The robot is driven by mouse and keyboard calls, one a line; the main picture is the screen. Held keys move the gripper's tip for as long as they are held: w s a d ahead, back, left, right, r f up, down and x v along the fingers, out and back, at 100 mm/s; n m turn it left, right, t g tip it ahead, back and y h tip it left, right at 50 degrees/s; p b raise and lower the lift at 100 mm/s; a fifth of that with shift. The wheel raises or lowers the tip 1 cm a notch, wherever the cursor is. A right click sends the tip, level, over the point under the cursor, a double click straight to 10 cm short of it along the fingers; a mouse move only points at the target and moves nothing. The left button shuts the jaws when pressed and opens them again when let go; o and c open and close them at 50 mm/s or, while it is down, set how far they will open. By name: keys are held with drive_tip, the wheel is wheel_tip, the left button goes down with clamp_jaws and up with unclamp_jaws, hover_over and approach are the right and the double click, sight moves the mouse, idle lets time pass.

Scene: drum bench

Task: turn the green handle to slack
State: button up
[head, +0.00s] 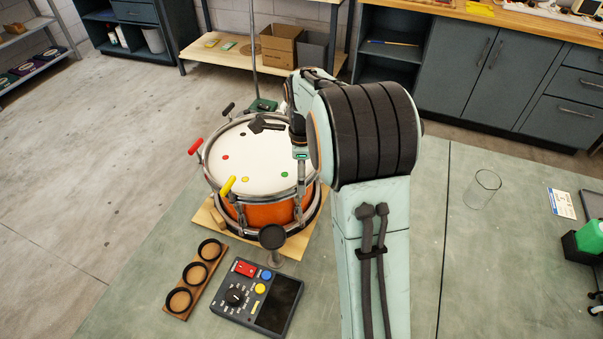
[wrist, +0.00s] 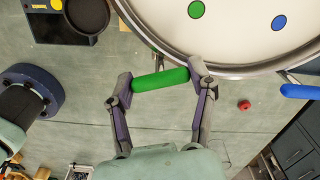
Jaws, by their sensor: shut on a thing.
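The drum (head: 262,214) has an orange shell, a metal rim and a white head with coloured dots. In the wrist view, the green handle (wrist: 160,79) lies just outside the drum's rim (wrist: 190,68), almost level in the picture, its right end slightly higher. My gripper (wrist: 163,78) is shut on it, one finger at each end. A green dot (wrist: 196,9) is on the drum head nearby. In the head view my arm hides the green handle and the fingers.
Red (head: 195,146), yellow (head: 228,186) and black (head: 229,108) handles stand around the rim; a blue handle (wrist: 300,91) is right of my gripper. A round black pad (head: 272,236), control box (head: 240,315) and wooden ring tray (head: 207,278) stand in front. A glass (head: 482,188) stands right.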

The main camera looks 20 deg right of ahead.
drive_tip(key=n, duration=0.6)
drive_tip(key=shift+f, duration=0.2)
drive_tip(key=n, duration=0.6)
drive_tip(key=shift+n, duration=0.4)
drive_tip(key=n, duration=1.1)
drive_tip(key=shift+n, duration=0.4)
drive_tip(key=n, duration=1.2)
drive_tip(key=shift+n, duration=0.3)
drive_tip(key=n, duration=1.1)
drive_tip(key=shift+n, duration=0.5)
